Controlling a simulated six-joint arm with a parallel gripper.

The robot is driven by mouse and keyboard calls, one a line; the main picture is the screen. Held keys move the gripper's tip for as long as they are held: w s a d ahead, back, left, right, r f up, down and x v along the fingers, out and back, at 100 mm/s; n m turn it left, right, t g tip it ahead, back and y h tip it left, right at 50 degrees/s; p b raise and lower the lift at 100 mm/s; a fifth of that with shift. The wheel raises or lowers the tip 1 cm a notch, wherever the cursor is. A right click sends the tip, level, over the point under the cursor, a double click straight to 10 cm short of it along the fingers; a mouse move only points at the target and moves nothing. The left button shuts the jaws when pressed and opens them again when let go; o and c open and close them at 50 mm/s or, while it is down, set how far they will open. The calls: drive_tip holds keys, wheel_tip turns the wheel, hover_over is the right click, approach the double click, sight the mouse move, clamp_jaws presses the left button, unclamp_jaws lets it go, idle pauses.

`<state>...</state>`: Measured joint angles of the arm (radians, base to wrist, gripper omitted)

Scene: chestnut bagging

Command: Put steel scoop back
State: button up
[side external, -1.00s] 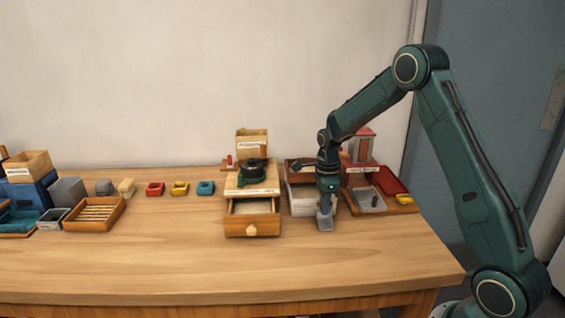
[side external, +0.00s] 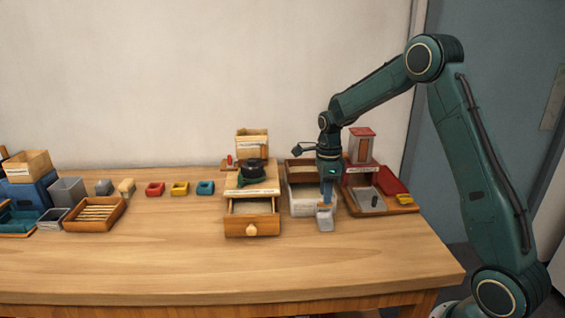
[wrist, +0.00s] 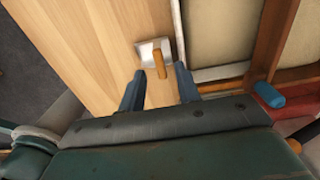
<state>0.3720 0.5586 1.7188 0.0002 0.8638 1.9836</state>
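The steel scoop (wrist: 145,47) lies on the wooden tabletop close beside the white bin, its short orange-brown handle (wrist: 159,64) pointing toward me in the wrist view. In the side view the scoop (side external: 325,223) sits at the front of the white bin (side external: 299,204). My gripper (wrist: 160,75) is open and empty, with its two blue fingers spread either side of the handle's end in the picture and a gap on both sides. In the side view my gripper (side external: 327,201) points down just above the scoop; the fingertips partly hide the handle.
A wooden unit with an open drawer (side external: 252,226) stands left of the white bin. A board with a grey plate, red tray (side external: 392,182) and yellow piece (side external: 404,199) stands right. Small coloured cups and a slatted wooden tray (side external: 118,212) are farther left. The front tabletop is clear.

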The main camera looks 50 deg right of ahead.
wheel_tip(320, 180, up, 8)
idle(0.4)
drive_tip(key=shift+f, duration=0.1)
idle(0.4)
drive_tip(key=s+a+r+n+t, duration=0.3)
drive_tip(key=s+a+r+n, duration=0.8)
drive_tip(key=s+n, duration=0.15)
drive_tip(key=s+a+f+n+t, duration=0.1)
drive_tip(key=s+a+n, duration=0.2)
drive_tip(key=s+n, duration=0.4)
drive_tip(key=s+a+n+t, duration=0.1)
drive_tip(key=s+a+n, duration=0.2)
drive_tip(key=s+n, duration=0.4)
drive_tip(key=shift+a+f+t, duration=0.15)
drive_tip(key=shift+f+t, duration=0.15)
drive_tip(key=shift+f, duration=0.1)
